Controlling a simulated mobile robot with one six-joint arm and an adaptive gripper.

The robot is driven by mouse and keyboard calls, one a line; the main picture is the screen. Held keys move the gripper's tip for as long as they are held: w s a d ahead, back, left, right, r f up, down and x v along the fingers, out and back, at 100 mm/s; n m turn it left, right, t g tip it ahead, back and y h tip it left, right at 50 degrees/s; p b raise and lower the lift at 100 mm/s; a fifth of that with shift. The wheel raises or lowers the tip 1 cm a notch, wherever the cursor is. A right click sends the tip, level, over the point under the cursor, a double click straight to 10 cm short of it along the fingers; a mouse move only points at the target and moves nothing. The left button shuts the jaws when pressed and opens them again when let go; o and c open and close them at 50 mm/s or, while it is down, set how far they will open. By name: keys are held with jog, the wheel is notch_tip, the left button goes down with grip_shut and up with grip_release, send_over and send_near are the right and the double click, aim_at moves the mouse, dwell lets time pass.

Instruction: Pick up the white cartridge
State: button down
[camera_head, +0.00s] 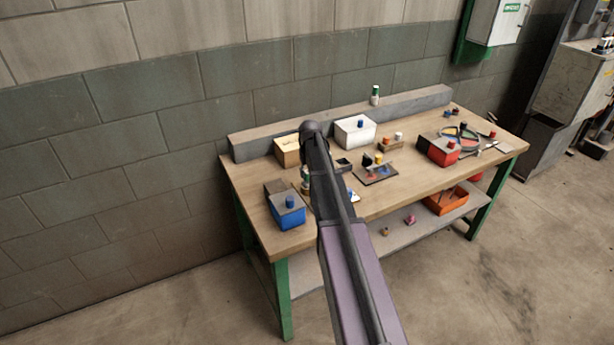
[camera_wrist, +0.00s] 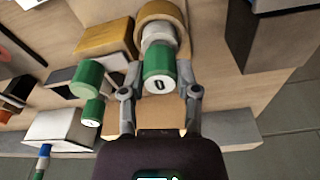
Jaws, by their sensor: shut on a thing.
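My gripper (camera_wrist: 158,72) shows in the wrist view with its two fingers on either side of the green end of a cylinder, shut on it. This looks like the white cartridge (camera_wrist: 157,36): a green end with a white face marked with a dark "0", and a pale white part behind it. A tan round part lies beyond the white part; I cannot tell whether it touches the cartridge. In the head view my arm hides the gripper, and small pale and green parts (camera_head: 305,173) show just left of the arm over the bench.
The wooden bench (camera_head: 262,216) holds a blue box (camera_head: 287,214), a white box (camera_head: 347,134), a tan box (camera_head: 284,152) and a red box (camera_head: 436,154). A green and white cylinder (camera_head: 375,96) stands on the grey back ledge (camera_head: 410,103). Other green parts (camera_wrist: 88,78) lie left of my fingers.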

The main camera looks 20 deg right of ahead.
jog(key=shift+r+p, duration=4.85)
jog(key=shift+r, duration=0.1)
jog(key=shift+d, duration=0.1)
